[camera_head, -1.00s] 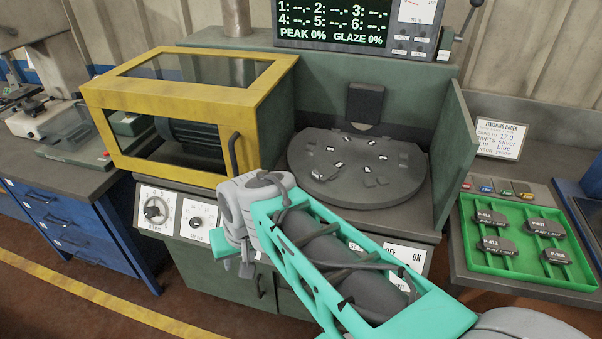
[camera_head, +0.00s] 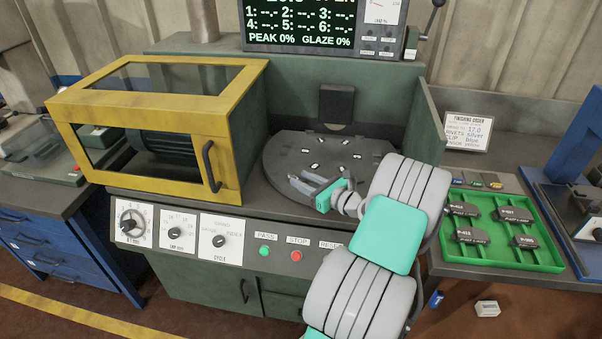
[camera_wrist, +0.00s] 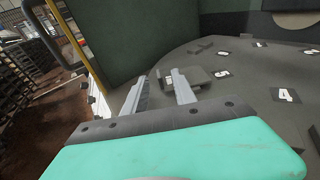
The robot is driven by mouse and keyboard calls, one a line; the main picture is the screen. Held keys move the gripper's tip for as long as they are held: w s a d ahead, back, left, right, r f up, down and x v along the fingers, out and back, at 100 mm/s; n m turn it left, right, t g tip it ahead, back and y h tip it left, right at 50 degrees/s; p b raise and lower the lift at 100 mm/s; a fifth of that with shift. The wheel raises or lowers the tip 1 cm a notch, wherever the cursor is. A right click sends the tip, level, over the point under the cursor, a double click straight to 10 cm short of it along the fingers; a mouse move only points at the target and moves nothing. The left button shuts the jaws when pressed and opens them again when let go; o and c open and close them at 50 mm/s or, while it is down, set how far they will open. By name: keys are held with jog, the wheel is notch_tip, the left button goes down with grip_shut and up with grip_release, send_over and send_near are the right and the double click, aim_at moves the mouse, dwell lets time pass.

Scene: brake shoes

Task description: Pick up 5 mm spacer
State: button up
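My gripper (camera_head: 308,190) is over the front left part of the round grey plate (camera_head: 280,160), pointing left. In the wrist view its two fingers (camera_wrist: 162,84) are apart with nothing held between them. A flat grey block (camera_wrist: 203,76) lies on the plate just beyond the right finger. I cannot read a size on it, so I cannot tell whether it is the 5 mm spacer. Another low dark piece (camera_wrist: 204,47) lies farther back on the plate. My gripper and arm hide the front right of the plate in the head view.
Numbered white labels (camera_wrist: 285,95) mark the plate. A yellow-framed guard (camera_head: 150,120) stands left, and a green side panel (camera_head: 425,125) stands right. A green tray (camera_head: 480,255) with several dark pads is at the right. Knobs and buttons line the front panel (camera_head: 190,235).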

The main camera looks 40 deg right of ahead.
aim_at(295, 177)
jog(key=w, duration=0.3)
jog(key=shift+w+a+f, duration=0.2)
jog(key=shift+a, duration=0.05)
grip_shut()
dwell(1.1)
